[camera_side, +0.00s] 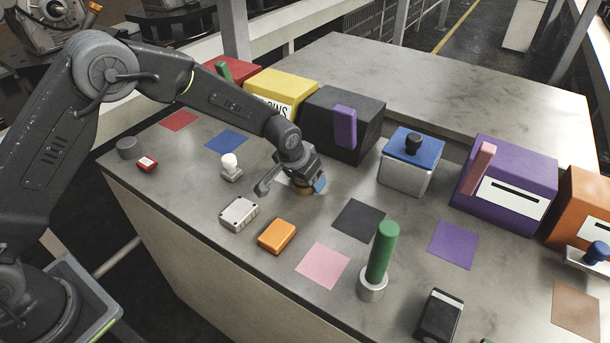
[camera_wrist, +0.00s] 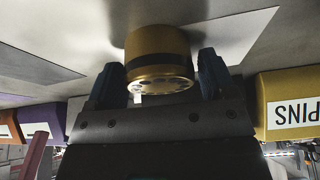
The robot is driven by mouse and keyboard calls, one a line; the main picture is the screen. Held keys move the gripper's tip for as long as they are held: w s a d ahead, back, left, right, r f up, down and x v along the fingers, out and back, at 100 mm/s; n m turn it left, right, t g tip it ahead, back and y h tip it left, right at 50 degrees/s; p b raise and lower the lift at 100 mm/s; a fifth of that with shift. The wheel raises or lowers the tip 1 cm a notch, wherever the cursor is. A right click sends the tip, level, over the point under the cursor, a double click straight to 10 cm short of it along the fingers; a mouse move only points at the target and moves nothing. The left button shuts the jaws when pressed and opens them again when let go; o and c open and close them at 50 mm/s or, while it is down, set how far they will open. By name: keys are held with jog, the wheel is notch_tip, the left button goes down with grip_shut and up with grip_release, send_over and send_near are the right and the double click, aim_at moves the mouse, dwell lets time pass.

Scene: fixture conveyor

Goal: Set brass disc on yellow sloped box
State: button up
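The brass disc (camera_side: 302,190), a short gold cylinder with a dark band, is under my gripper (camera_side: 308,180) at the middle of the table. In the wrist view, the disc (camera_wrist: 158,60) is between the two blue fingertips of my gripper (camera_wrist: 160,78). The fingers are very close to its sides; I cannot tell whether they touch it. The yellow sloped box (camera_side: 283,88) stands at the back, between a red box and a black box. Its label and part of its front also show in the wrist view (camera_wrist: 285,90). My arm covers part of its front in the side view.
A white knobbed piece (camera_side: 231,168), a grey metal box (camera_side: 239,214) and an orange block (camera_side: 277,236) lie nearby. The black box (camera_side: 343,120) with a purple handle (camera_side: 345,127) stands beside the yellow box. A green cylinder (camera_side: 382,252) stands in front.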

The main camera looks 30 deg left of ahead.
jog(key=shift+o, duration=0.8)
